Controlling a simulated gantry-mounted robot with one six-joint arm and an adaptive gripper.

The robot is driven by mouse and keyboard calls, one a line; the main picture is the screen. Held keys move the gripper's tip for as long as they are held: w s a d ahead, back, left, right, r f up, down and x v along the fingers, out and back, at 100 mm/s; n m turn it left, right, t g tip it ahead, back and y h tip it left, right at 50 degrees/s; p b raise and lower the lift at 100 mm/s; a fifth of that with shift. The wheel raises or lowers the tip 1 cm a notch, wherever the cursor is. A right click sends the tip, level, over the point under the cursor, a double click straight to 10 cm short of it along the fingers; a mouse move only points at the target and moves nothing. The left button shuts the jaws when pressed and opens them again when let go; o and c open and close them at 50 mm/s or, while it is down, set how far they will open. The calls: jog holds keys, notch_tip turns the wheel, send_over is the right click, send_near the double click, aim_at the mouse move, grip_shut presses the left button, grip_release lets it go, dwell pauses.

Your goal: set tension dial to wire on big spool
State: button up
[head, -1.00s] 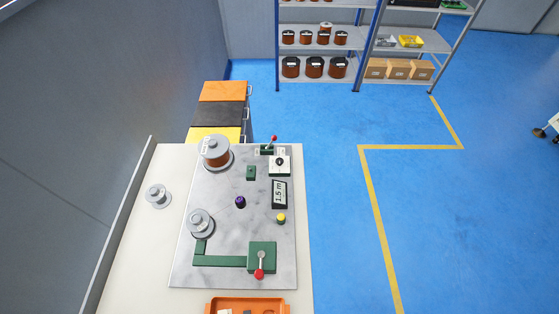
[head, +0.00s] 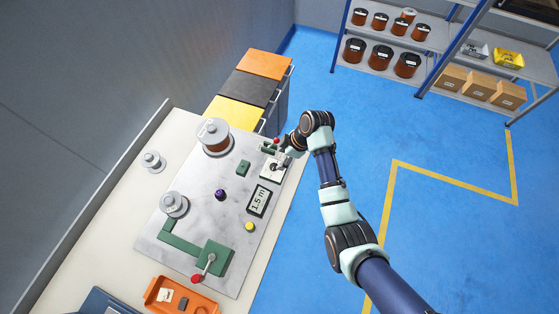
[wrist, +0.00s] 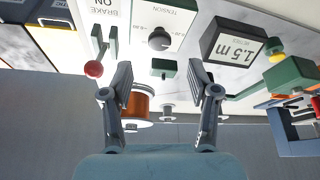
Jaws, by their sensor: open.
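The tension dial (wrist: 159,39) is a black knob on a white panel marked TENSION, in the upper middle of the wrist view. My gripper (wrist: 161,84) is open and empty, its two fingers apart on either side below the knob. In the head view my gripper (head: 283,157) is over the dial's white panel (head: 267,174) and partly covers it. The big spool (head: 215,139), copper wire with grey flanges, stands at the plate's far left corner; its label is too small to read. It also shows between the fingers in the wrist view (wrist: 138,104).
A red-tipped brake lever (wrist: 93,69) is close left of the dial in the wrist view. A display reading 1.5 m (head: 259,201), a yellow button (head: 249,227) and a red-knobbed crank (head: 197,279) lie nearer. A small spool (head: 174,205) and purple knob (head: 220,195) stand on the plate.

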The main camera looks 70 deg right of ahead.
aim_at(274, 166)
jog(key=b+x, duration=0.1)
jog(key=x, duration=0.6)
grip_shut()
jog(key=shift+r, duration=0.1)
